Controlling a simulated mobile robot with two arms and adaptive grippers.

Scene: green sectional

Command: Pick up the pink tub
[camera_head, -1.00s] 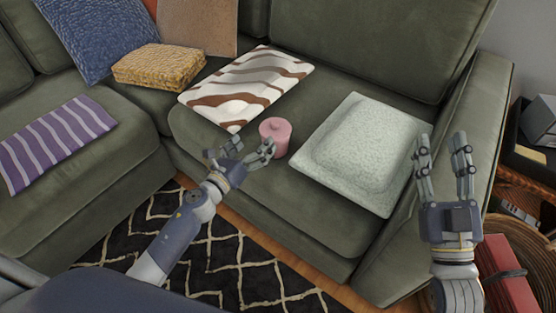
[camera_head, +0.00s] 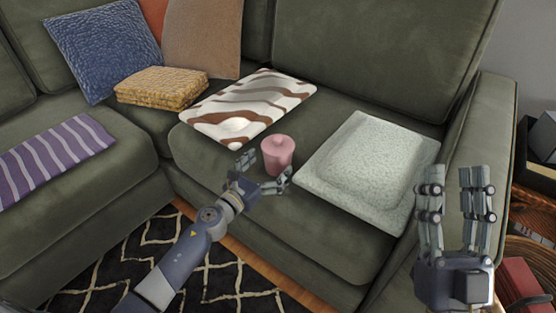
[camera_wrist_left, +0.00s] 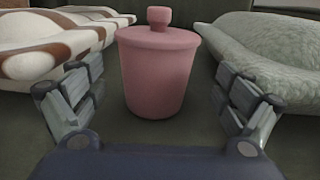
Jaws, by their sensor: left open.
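The pink tub (camera_head: 278,152), with a knobbed lid, stands upright on the sofa seat between two cushions. It also shows in the left wrist view (camera_wrist_left: 158,75), centred ahead of the fingers. My left gripper (camera_head: 264,172) is open just in front of the tub, its fingers spread to either side and apart from it. Its open fingers also show in the left wrist view (camera_wrist_left: 158,108). My right gripper (camera_head: 455,185) is raised at the right, away from the tub, with its fingers apart and nothing between them.
A brown-and-white striped cushion (camera_head: 270,98) lies left of the tub, and a pale green cushion (camera_head: 368,165) lies right of it. The green sofa's front edge is below my left gripper. A woven block (camera_head: 160,88) and a purple striped cloth (camera_head: 55,155) lie farther left.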

